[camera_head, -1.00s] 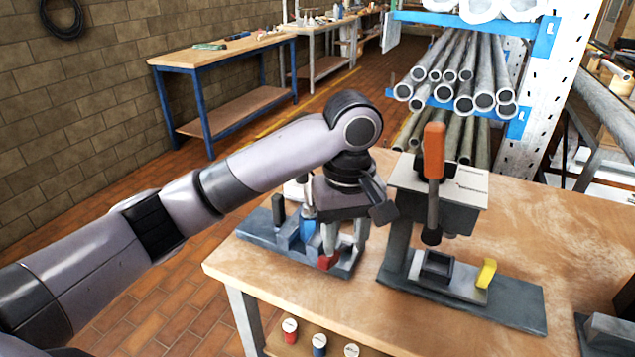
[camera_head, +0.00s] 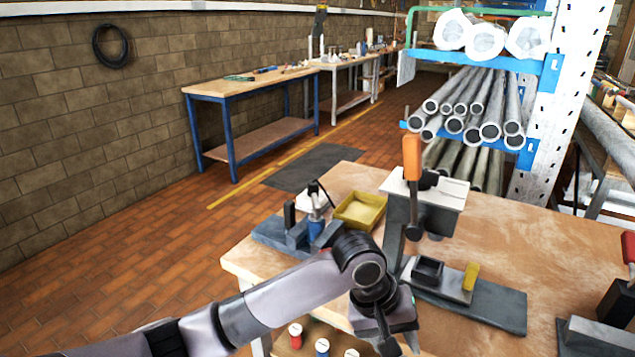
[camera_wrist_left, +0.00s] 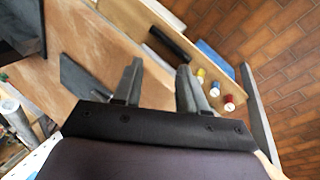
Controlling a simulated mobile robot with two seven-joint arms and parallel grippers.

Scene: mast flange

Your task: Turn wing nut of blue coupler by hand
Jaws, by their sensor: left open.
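The blue coupler (camera_head: 316,228) stands in a grey-blue fixture (camera_head: 268,230) at the left of the workbench. A pale, dark-tipped part rises above it. My arm covers the front of the fixture, and I cannot make out the wing nut. My left gripper (camera_head: 388,338) is low at the bench's front edge, to the right of and nearer than the coupler, apart from it. In the left wrist view its two fingers (camera_wrist_left: 157,84) are spread with nothing between them. The coupler cannot be made out in that view. My right gripper is not in view.
A yellow tray (camera_head: 360,212) sits behind the fixture. Small coloured cylinders (camera_head: 295,336) stand on the lower shelf.

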